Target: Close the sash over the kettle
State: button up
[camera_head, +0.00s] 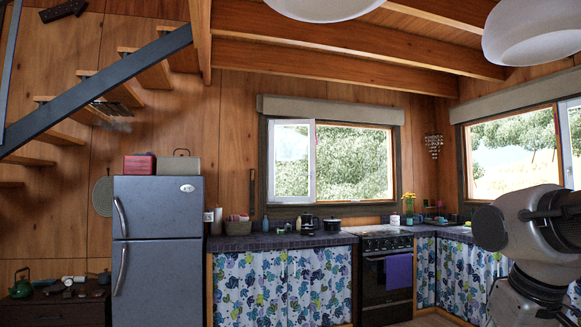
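A white-framed glass sash (313,165) stands at the left of the middle window (355,165), above the counter. It covers only the left part of the opening and looks swung open; the right part is uncovered, with trees outside. A small dark and silvery vessel, perhaps the kettle (307,225), stands on the counter below the sash, beside a dark pot (332,225). A green kettle (21,286) also stands on a dark chest at the far left, with no window above it. My arm shows at the right edge; my gripper is not in view.
A second window (515,150) on the right wall also has a white sash (571,140). A grey fridge (158,250) stands left of the counter (270,241). A black stove (386,280) with a purple towel stands right of the middle. White lamps hang overhead.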

aim_at(271, 198)
jog(key=i+z, duration=0.1)
jog(key=i, duration=4.8)
